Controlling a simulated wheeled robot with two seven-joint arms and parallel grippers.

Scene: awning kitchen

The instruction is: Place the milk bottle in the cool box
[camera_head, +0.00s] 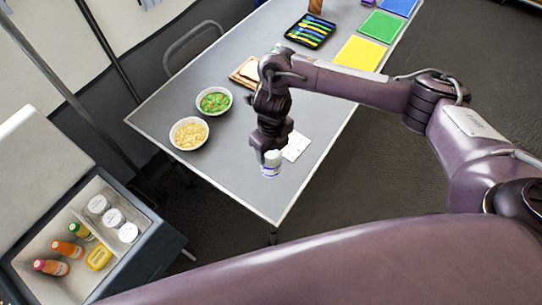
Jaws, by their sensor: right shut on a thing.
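The milk bottle (270,170) is small and white with a blue band and a white cap. It is upright near the front corner of the grey table. My right gripper (271,152) points down and is shut on the bottle's upper part. I cannot tell whether the bottle's base touches the table. The cool box (165,240) stands open at the lower left, with its lid raised at the left. Several white-capped containers, several bottles with coloured caps and a yellow tub are inside it. My left gripper is not in view.
Two bowls, one of green and red food (214,101) and one of pale food (189,134), stand on the table (240,190). A white card (296,146) lies beside my gripper. A board with bread, a cutlery tray (311,31) and coloured mats are farther back. A chair stands behind.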

